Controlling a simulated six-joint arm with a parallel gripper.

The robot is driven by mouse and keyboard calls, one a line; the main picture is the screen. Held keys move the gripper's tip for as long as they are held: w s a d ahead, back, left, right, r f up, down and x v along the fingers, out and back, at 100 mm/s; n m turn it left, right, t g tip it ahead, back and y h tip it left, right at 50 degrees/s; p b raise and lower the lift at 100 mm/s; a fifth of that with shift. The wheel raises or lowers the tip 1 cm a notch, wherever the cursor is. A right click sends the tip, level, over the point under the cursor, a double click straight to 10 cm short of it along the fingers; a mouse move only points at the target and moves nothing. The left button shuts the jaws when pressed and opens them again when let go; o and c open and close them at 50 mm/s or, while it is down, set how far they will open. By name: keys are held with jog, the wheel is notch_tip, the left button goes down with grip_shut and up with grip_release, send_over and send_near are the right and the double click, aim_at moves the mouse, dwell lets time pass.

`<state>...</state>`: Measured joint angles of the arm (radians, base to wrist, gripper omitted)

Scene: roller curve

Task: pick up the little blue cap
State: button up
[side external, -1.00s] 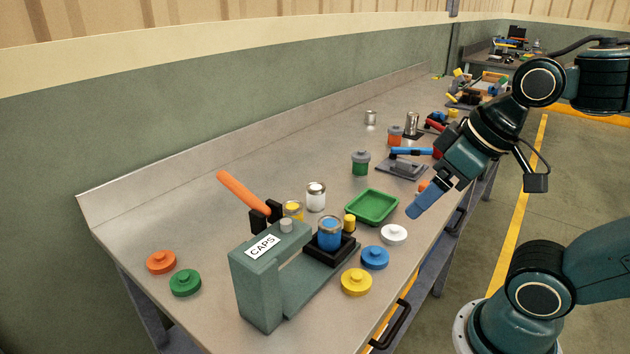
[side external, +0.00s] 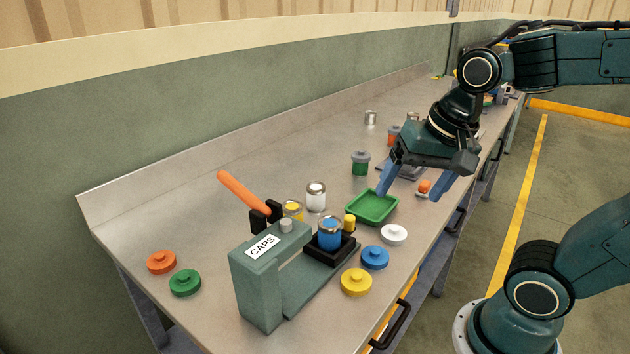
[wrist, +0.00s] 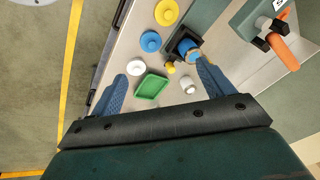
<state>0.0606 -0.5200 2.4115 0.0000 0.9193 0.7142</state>
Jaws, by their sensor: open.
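The little blue cap (side external: 375,257) is a round disc with a knob, lying on the bench between the white cap (side external: 394,234) and the yellow cap (side external: 356,281). The blue cap also shows near the top of the wrist view (wrist: 151,41). My gripper (side external: 415,196) is open and empty, its two blue fingers spread above the bench near the green tray (side external: 350,208). In the side view it is behind and to the right of the blue cap, apart from it. Nothing hides the cap.
A green press labelled CAPS (side external: 258,268) with an orange handle (side external: 243,193) stands left of the caps. A blue can (side external: 329,236) sits in its black holder. Orange (side external: 161,262) and green caps (side external: 185,282) lie at far left. A white can (side external: 316,197) stands behind.

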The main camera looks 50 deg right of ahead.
jog(key=w+f+m+g, duration=0.1)
jog(key=w+m, duration=0.1)
jog(key=m, duration=0.3)
jog(key=m+g, duration=0.3)
jog(key=m, duration=1.1)
send_over(376, 251)
notch_tip(376, 251, down, 5)
jog(key=shift+d+f, duration=0.1)
jog(key=shift+f, duration=4.3)
jog(key=shift+f, duration=2.55)
jog(key=c, duration=1)
